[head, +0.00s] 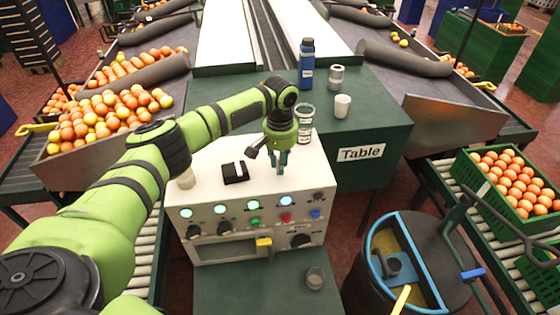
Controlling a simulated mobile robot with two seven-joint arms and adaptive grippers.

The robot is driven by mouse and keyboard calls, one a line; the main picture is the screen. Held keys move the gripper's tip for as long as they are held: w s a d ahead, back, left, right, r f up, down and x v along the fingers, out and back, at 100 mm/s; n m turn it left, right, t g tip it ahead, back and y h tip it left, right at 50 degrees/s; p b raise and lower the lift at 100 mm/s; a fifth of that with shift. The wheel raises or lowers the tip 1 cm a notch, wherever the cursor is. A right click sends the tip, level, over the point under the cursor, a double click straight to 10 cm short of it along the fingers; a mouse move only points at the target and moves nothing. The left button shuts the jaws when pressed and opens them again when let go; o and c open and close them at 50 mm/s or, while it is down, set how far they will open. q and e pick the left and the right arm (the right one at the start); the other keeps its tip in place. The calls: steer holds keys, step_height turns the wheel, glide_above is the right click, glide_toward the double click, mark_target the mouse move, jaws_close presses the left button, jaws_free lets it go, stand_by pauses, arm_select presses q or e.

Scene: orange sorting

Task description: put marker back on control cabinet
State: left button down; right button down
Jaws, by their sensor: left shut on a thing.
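The control cabinet (212,163) is a white box with lit buttons, dark knobs and a yellow handle on its front, standing in front of the green table. My left gripper (282,166) points down over the right part of the cabinet's top and is shut on a slim thing, which I take to be the marker. The fingers mostly hide it, and I cannot tell whether it touches the top. A black block with a white patch (235,173) sits on the cabinet top, left of the gripper. My right gripper is not in view.
A clear cup (304,118) stands close behind my gripper. A blue bottle (306,64), a grey cup (336,77) and a white cup (342,106) stand on the table (375,110). A small glass (315,279) is in front of the cabinet. Orange-filled chutes and crates flank the table.

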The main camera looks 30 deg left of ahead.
arm_select(q)
steer(key=shift+f, duration=0.6)
stand_by(0.4)
steer(key=c, duration=1)
jaws_free()
steer(key=shift+o, duration=0.4)
steer(key=o, duration=0.3)
steer(key=shift+r, duration=0.1)
steer(key=shift+r+p, duration=0.75)
steer(key=shift+r, duration=3.2)
